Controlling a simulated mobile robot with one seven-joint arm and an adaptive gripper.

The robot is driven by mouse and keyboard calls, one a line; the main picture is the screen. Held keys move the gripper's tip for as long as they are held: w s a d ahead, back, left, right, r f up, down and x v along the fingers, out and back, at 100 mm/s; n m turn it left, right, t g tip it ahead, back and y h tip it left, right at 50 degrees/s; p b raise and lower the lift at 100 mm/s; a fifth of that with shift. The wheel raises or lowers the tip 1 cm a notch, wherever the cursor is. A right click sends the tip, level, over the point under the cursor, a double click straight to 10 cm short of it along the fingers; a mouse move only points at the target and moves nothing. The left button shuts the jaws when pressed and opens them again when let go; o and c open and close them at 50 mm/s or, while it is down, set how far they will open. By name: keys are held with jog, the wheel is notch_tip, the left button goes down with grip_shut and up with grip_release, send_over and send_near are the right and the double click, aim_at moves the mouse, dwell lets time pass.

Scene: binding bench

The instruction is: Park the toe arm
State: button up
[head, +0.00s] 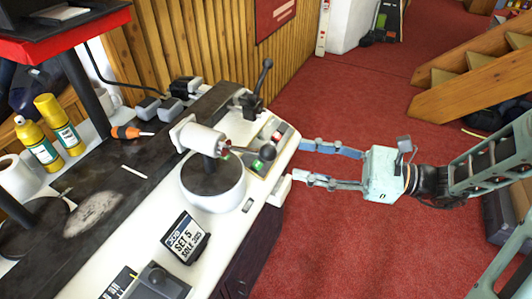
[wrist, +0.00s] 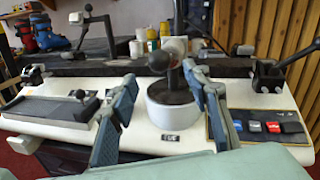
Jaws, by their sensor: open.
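A swivelling arm, which may be the toe arm, stands on a round white drum with a dark top (head: 212,178). Its white cylinder (head: 200,138) lies across a dark post, and a thin dark rod points towards my gripper. In the wrist view a dark ball knob (wrist: 159,60) faces me above the drum (wrist: 172,118). My gripper (head: 300,161) is open and empty just off the bench's right edge, its fingers pointing at the bench. In the wrist view its fingers (wrist: 158,72) stand left and right of the knob, apart from it.
A black lever (head: 262,83) stands at the bench's far right corner by a button panel (head: 265,147). Yellow bottles (head: 58,125) and an orange screwdriver (head: 128,132) are at left. Red floor (head: 330,250) is clear.

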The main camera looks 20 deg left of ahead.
aim_at(268, 151)
jog(key=a, duration=0.5)
jog(key=s+a, duration=0.1)
jog(key=a, duration=0.2)
jog(key=shift+a, duration=0.35)
grip_shut()
